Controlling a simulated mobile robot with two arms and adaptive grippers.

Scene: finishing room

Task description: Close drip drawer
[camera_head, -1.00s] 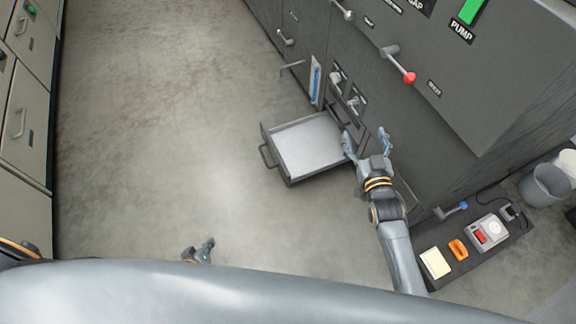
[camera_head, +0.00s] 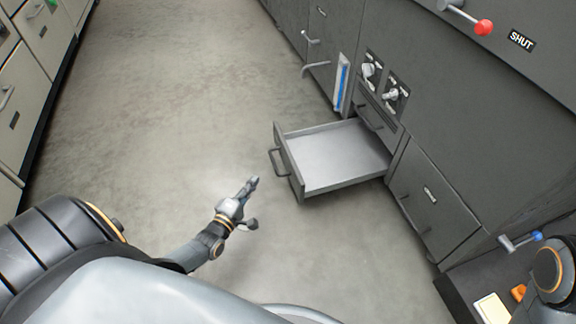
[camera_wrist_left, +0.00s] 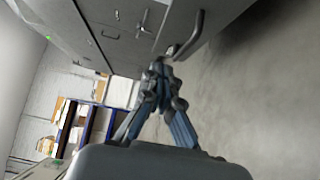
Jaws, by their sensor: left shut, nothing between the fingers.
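The drip drawer (camera_head: 340,181) is a shallow grey tray pulled out from the lower part of the dark cabinet, and it looks empty. Its bar handle (camera_head: 278,163) is on the front panel, facing left. My left gripper (camera_head: 253,183) is shut and empty, low over the floor, just left of the drawer front and apart from the handle. In the left wrist view its closed fingers (camera_wrist_left: 159,70) show beside a bar handle (camera_wrist_left: 187,38), which seems to be the drawer's. My right gripper is out of view; only part of my right arm shows at the lower right.
The dark cabinet (camera_head: 470,120) has valves (camera_head: 390,97) and a blue gauge (camera_head: 342,82) above and beside the drawer. A closed panel (camera_head: 430,200) with a handle is right of it. A low dark platform with small items stands at the lower right. The floor (camera_head: 170,100) to the left is clear.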

